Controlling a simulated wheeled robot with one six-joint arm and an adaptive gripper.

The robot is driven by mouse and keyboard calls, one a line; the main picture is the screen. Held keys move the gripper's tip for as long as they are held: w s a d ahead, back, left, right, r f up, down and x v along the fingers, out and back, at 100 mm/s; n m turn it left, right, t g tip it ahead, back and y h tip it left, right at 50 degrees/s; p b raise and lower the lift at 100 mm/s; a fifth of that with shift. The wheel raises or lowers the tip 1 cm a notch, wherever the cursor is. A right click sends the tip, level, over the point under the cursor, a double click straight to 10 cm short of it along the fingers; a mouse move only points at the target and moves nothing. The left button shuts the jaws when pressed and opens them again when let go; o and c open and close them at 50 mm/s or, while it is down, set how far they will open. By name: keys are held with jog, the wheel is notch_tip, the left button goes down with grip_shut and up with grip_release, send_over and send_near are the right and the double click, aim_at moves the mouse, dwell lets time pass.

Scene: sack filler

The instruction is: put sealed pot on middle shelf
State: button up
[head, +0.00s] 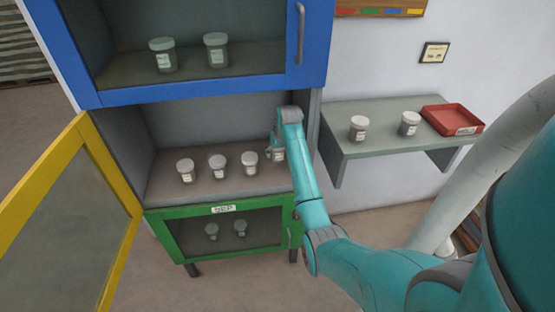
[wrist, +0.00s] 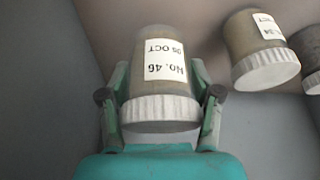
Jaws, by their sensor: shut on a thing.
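A pot with a ribbed white lid and a label reading "No. 46, 05 OCT" sits between the fingers of my gripper (wrist: 160,105) in the wrist view; the pot (wrist: 160,75) appears upside down there. In the head view the same pot (head: 279,155) is at the right end of the middle shelf (head: 215,185), mostly hidden by my arm. My gripper is shut on it. Whether its base touches the shelf I cannot tell. Several similar white-lidded pots stand in a row to its left, the nearest one (head: 250,162) close by; it also shows in the wrist view (wrist: 262,50).
The yellow-framed door (head: 95,150) stands open at left. The blue-framed upper compartment (head: 200,88) holds two green-lidded pots. The green-framed lower door (head: 170,232) is closed, with two pots behind it. A side shelf (head: 375,112) holds two pots and a red tray (head: 450,122).

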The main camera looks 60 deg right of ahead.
aim_at(277, 159)
notch_tip(277, 159, down, 4)
jog(key=shift+r, duration=0.1)
jog(key=shift+w+d+f, duration=0.1)
jog(key=shift+f, duration=0.25)
jog(key=o, duration=1.2)
jog(key=shift+f, duration=0.1)
jog(key=shift+o, duration=0.2)
